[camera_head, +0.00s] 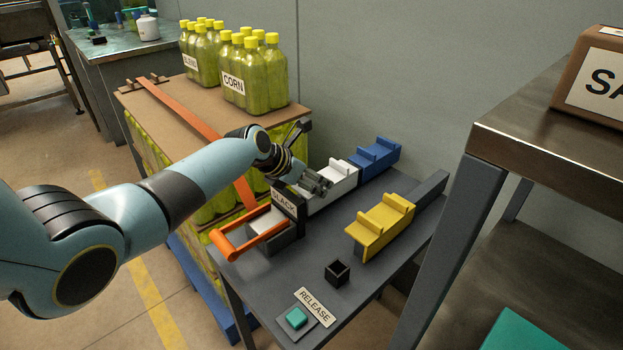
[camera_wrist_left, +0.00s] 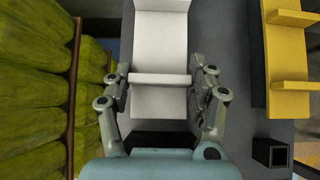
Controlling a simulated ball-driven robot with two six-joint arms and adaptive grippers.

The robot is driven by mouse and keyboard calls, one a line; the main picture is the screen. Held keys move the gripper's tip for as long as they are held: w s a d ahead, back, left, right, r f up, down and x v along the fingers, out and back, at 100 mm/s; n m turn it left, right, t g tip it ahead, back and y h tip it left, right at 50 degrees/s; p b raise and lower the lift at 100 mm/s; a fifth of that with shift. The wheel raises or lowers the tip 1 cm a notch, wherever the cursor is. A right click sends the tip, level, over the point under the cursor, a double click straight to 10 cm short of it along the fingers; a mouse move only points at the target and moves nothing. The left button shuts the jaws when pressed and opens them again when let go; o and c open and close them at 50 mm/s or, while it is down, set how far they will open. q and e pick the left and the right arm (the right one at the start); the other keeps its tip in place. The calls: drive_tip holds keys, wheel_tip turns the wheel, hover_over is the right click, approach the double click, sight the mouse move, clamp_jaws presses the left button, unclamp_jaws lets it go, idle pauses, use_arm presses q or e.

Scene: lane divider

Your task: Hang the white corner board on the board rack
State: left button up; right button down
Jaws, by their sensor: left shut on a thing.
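The white corner board (camera_head: 343,172) lies on the grey table, between the labelled black box and the blue corner board (camera_head: 374,157). My left gripper (camera_head: 320,184) is at its near end, coming in from the left. In the left wrist view the white corner board (camera_wrist_left: 160,45) runs away between the two fingers, with a raised crossbar between the fingertips (camera_wrist_left: 160,82). The gripper is shut on it. The yellow corner board (camera_head: 381,224) rests along a dark grey rail (camera_head: 431,187), which may be the board rack; I cannot tell for sure. My right gripper is not in view.
An orange-handled device (camera_head: 240,236) with a partly hidden label stands left of the white board. A small black open box (camera_head: 338,272) and a green button (camera_head: 297,317) marked RELEASE are at the front. A strapped bottle pallet (camera_head: 150,100) stands left; a metal shelf (camera_head: 540,130) right.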

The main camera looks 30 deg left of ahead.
use_arm(q)
drive_tip(key=shift+f, duration=0.4)
drive_tip(key=o, duration=1.2)
drive_tip(key=v, duration=1.2)
